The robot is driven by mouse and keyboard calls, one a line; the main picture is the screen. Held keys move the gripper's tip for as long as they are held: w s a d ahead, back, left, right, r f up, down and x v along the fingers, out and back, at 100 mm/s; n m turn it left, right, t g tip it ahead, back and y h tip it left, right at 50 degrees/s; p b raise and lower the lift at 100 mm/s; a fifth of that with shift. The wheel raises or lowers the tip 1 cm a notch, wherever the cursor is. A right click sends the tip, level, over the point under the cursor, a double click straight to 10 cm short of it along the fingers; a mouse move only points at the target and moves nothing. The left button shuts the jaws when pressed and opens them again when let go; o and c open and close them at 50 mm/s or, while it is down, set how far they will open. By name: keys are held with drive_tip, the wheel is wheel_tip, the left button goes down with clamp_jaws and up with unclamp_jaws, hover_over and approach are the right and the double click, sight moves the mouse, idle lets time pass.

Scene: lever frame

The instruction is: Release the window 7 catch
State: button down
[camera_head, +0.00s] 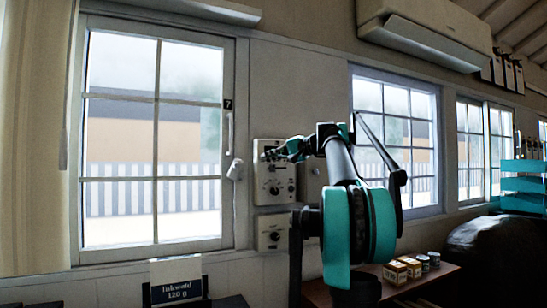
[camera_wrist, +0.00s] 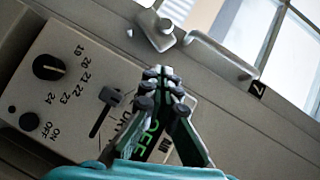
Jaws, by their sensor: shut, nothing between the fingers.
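Window 7 (camera_head: 153,140) is at the left in the head view, with a small "7" label (camera_head: 228,104) on its right frame. The label also shows in the wrist view (camera_wrist: 257,89). A pale catch (camera_head: 236,169) is low on that frame, below a thin upright handle (camera_head: 230,132). In the wrist view the catch (camera_wrist: 155,27) is at the top, beside the handle (camera_wrist: 220,55). My gripper (camera_head: 272,154) is shut and empty, right of the catch, in front of a wall panel. In the wrist view its fingertips (camera_wrist: 160,78) are together, apart from the catch.
The wall control panel (camera_head: 266,184) has dials and a slider; a second box (camera_head: 272,233) is below it. A curtain (camera_head: 35,140) hangs left of the window. A dark sign (camera_head: 176,291) stands below it.

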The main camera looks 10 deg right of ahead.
sight(257, 159)
drive_tip(key=x, duration=0.5)
drive_tip(key=shift+a, duration=0.15)
drive_tip(key=a, duration=0.1)
drive_tip(key=a+f, duration=0.1)
drive_tip(key=a, duration=0.1)
drive_tip(key=shift+s+a+f, duration=0.1)
drive_tip(key=shift+a+f, duration=0.1)
drive_tip(key=shift+a, duration=0.1)
drive_tip(key=shift+s+a+r+n+h, duration=0.1)
drive_tip(key=shift+a+r+n+h, duration=0.1)
drive_tip(key=shift+a, duration=0.3)
drive_tip(key=shift+a+r+n+h, duration=0.1)
drive_tip(key=shift+a+r+n, duration=0.1)
drive_tip(key=shift+a, duration=0.25)
